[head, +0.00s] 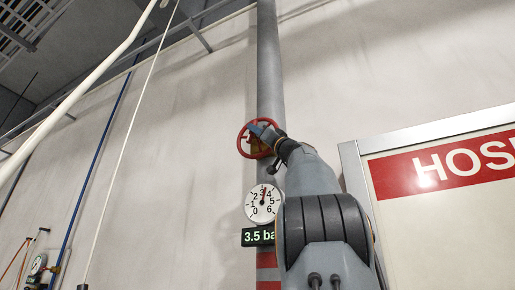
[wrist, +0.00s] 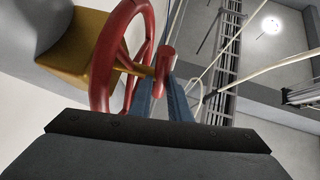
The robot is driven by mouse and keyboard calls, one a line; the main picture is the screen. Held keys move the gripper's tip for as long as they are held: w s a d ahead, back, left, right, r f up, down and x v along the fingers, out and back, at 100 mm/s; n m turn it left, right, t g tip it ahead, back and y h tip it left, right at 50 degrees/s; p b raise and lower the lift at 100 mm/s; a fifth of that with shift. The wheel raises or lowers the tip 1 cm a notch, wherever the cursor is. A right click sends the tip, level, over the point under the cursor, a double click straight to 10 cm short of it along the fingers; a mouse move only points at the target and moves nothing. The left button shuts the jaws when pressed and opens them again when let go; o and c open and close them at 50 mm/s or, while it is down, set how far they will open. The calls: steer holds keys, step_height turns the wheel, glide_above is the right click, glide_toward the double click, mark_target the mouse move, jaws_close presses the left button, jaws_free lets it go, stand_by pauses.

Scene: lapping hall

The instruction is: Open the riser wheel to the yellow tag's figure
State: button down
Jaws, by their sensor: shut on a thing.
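The red riser wheel (head: 241,143) sits on a grey vertical pipe (head: 267,60) in the head view. It fills the upper left of the wrist view (wrist: 103,55), with its yellow-brown valve body (wrist: 75,50) behind. My gripper (wrist: 160,85) has its two blue-grey fingers shut on a red handle (wrist: 166,60) of the wheel. In the head view my gripper (head: 264,132) covers the wheel's upper right. Below the wheel, a round white gauge (head: 254,211) has its needle near or just past 3. A green-lit display (head: 257,237) reads 3.5, its end hidden by my arm. I make out no yellow tag.
A white hose cabinet (head: 440,230) with a red lettered band stands at the right, close to my arm. A blue pipe (head: 98,150), white lines and a small gauge (head: 39,264) are at the left. The pale wall between is clear.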

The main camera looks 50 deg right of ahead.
steer(key=c, duration=1.9)
jaws_free()
steer(key=shift+s, duration=0.1)
steer(key=shift+f, duration=0.1)
steer(key=b+v, duration=0.6)
steer(key=v, duration=0.1)
steer(key=shift+s+d+f, duration=0.1)
steer(key=shift+s+f, duration=0.1)
steer(key=shift+s, duration=0.1)
